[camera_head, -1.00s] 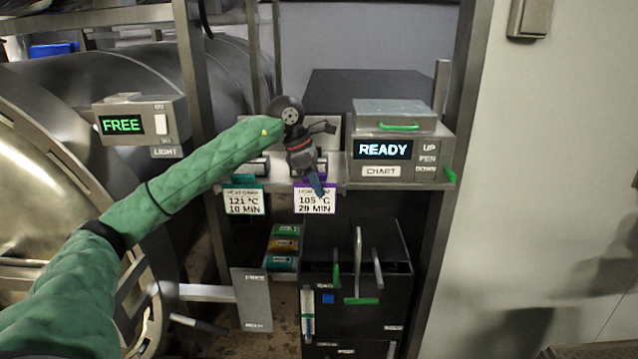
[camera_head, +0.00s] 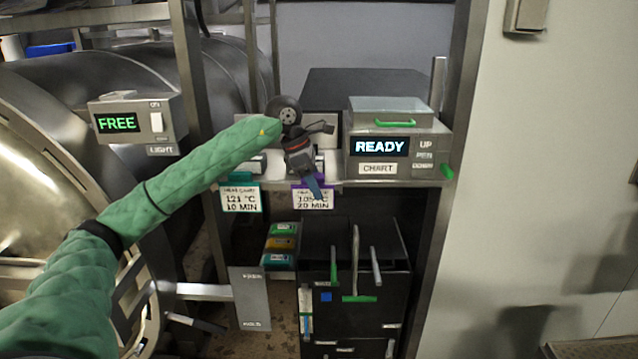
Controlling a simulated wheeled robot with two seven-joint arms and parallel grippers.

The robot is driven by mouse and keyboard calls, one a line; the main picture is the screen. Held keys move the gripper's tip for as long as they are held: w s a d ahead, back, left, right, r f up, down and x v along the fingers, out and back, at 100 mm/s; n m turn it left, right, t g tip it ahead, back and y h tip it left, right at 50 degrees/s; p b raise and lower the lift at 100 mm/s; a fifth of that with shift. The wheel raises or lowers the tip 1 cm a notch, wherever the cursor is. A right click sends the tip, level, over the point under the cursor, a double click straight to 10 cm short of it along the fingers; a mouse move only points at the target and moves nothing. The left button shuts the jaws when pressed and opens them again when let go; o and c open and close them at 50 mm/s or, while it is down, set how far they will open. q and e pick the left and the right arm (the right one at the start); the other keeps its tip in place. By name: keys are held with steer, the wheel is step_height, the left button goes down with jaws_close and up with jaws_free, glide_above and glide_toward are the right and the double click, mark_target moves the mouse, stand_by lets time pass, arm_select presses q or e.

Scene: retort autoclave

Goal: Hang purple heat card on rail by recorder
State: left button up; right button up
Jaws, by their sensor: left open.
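The purple heat card (camera_head: 313,201) hangs at the front edge of the shelf, its white face reading 105 °C, 20 MIN. A teal heat card (camera_head: 241,197) reading 121 °C, 10 MIN hangs to its left. The recorder (camera_head: 382,152) shows READY and stands on the shelf just right of the purple card. My left gripper (camera_head: 314,186) is open, pointing down at the top of the purple card and covering part of it. I cannot tell whether it touches the card. The rail itself is hard to make out behind the gripper. My right gripper is not in view.
A light box (camera_head: 131,123) showing FREE is at the left by the round metal vessel (camera_head: 60,190). Below the shelf are a dark cabinet (camera_head: 350,285) with green handles and a stack of coloured blocks (camera_head: 281,245). A metal post (camera_head: 446,200) bounds the right side.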

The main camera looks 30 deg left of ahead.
arm_select(q)
steer(key=shift+f, duration=0.2)
steer(key=v, duration=0.2)
steer(key=p+v, duration=0.1)
steer(key=v, duration=0.2)
steer(key=p+v, duration=0.1)
steer(key=v, duration=0.1)
steer(key=shift+s+a+r, duration=0.1)
steer(key=shift+s+a, duration=0.15)
steer(key=shift+a, duration=0.15)
steer(key=shift+r, duration=0.3)
steer(key=shift+w+d+r, duration=0.15)
steer(key=shift+d+r, duration=0.1)
steer(key=shift+a, duration=0.1)
